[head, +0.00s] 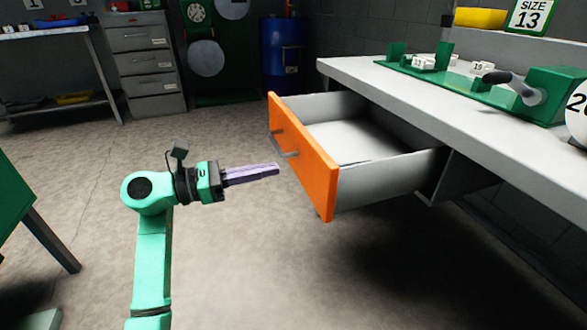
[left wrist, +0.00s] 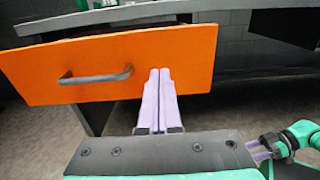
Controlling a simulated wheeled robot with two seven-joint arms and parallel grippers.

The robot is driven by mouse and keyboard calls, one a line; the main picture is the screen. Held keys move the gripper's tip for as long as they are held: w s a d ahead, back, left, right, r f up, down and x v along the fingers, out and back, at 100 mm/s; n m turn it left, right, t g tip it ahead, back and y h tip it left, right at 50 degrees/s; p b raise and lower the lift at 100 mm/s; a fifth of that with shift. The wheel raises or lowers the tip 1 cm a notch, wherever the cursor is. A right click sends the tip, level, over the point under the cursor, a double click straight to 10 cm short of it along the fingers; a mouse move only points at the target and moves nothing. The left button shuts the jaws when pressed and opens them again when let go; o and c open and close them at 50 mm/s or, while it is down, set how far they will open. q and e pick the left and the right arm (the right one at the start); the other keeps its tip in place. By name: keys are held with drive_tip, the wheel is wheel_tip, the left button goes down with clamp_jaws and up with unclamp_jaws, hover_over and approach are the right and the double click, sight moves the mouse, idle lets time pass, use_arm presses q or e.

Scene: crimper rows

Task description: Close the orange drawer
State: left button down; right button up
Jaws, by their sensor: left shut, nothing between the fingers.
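The orange drawer (head: 302,155) is pulled out from under the grey workbench, and its empty grey inside shows. Its orange front has a dark bar handle (head: 285,142). In the head view my left gripper (head: 277,168) is shut and empty, with its purple fingers pointing at the drawer front from the left. A small gap seems to lie between fingertips and front. In the left wrist view the orange front (left wrist: 120,62) fills the upper middle, and the shut fingers (left wrist: 159,72) overlap it right of the handle (left wrist: 95,76). Contact cannot be told there.
The workbench top (head: 350,70) holds a green fixture (head: 470,88) with a grey-handled tool. A grey filing cabinet (head: 146,65) and a blue barrel (head: 285,55) stand at the back. A green object with a dark leg is at far left. The floor around my left arm is clear.

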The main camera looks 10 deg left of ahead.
sight(308, 163)
use_arm(q)
drive_tip(key=x, duration=0.6)
drive_tip(key=shift+b, duration=0.35)
use_arm(e)
drive_tip(key=shift+f, duration=0.5)
